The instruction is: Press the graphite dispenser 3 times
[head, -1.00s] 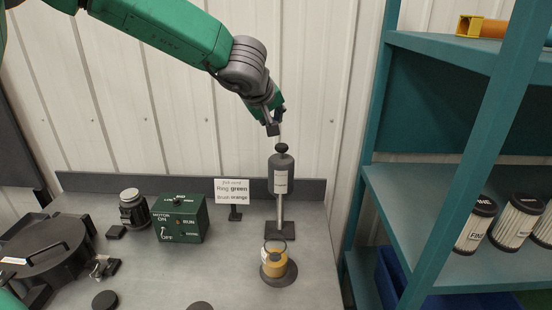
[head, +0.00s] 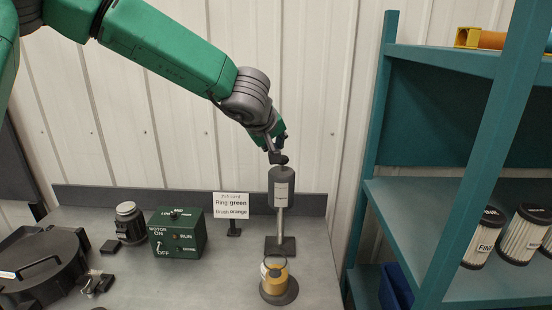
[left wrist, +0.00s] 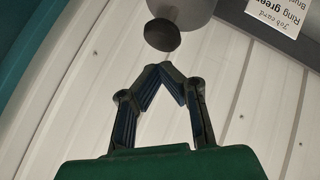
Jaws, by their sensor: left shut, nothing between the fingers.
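The graphite dispenser (head: 281,188) is a grey cylinder with a pale label, held upright on a thin post with a dark square base. Its black round knob (head: 281,160) sits on top. My left gripper (head: 275,154) is shut and empty, with its fingertips right at the knob in the head view. In the left wrist view the fingertips of the left gripper (left wrist: 165,66) meet in a point just short of the knob (left wrist: 162,35); I cannot tell whether they touch it. My right gripper is in neither view.
A job card (head: 231,205) stands left of the dispenser. A green switch box (head: 178,236) is farther left. A teal shelf (head: 404,205) with filters rises at the right.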

